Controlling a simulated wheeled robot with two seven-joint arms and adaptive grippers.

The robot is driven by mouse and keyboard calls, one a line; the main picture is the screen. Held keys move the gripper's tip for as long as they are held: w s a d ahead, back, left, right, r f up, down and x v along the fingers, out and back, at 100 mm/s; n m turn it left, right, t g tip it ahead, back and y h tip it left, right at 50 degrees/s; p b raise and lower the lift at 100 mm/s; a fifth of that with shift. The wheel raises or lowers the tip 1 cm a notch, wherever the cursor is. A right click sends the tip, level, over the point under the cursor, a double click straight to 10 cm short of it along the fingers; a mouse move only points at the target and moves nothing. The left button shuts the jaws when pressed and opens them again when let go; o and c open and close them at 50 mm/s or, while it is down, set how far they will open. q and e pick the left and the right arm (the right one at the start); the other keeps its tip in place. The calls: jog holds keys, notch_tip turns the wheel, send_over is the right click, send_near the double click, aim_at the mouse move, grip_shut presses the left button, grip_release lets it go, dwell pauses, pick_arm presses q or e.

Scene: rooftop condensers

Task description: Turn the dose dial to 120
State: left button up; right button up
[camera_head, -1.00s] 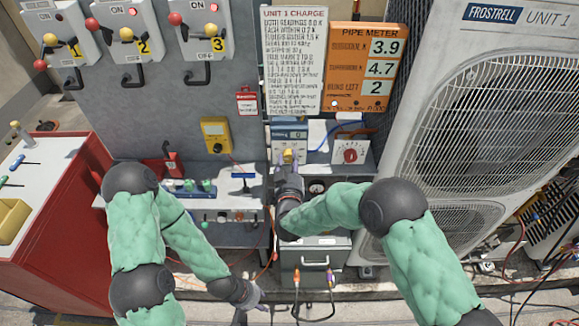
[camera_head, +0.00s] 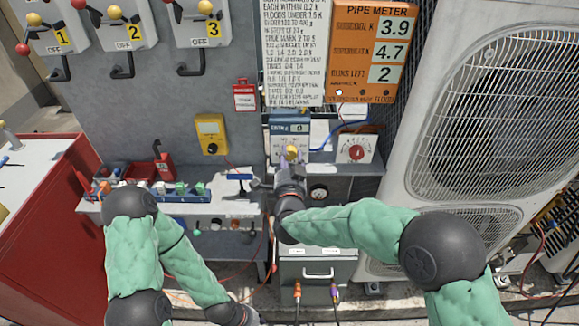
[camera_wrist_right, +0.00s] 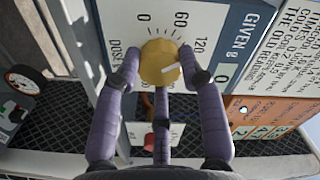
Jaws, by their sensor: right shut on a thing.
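The dose dial is a round yellow knob (camera_wrist_right: 160,63) on a blue and white box (camera_head: 289,128). The box's "GIVEN g" display (camera_wrist_right: 222,78) appears to read 0. My right gripper (camera_wrist_right: 158,80) has its purple fingers closed around the knob; in the head view it reaches the box from below (camera_head: 291,163). My left gripper (camera_head: 252,317) is low at the bottom edge, its fingers mostly cut off.
A white box with a red dial (camera_head: 356,150) stands right of the dose box. A yellow meter (camera_head: 210,133) hangs to the left. The orange pipe meter (camera_head: 372,50) reads 3.9, 4.7 and 2. A large condenser (camera_head: 480,120) fills the right; a red cabinet (camera_head: 45,215) stands left.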

jog(key=shift+w+d+r+m+b, duration=0.15)
jog(key=shift+r+m+b, duration=0.1)
jog(key=shift+m+b, duration=0.4)
jog(key=shift+d+r+m+b, duration=0.1)
jog(key=shift+r+m+b, duration=0.15)
jog(key=shift+m+b, duration=0.4)
jog(key=o, duration=1.1)
jog(key=shift+d, duration=0.1)
jog(key=shift+o, duration=0.2)
jog(key=shift+f, duration=0.2)
jog(key=shift+s+f, duration=0.15)
jog(key=shift+s, duration=0.05)
jog(key=s, duration=1.1)
jog(key=shift+s, duration=0.4)
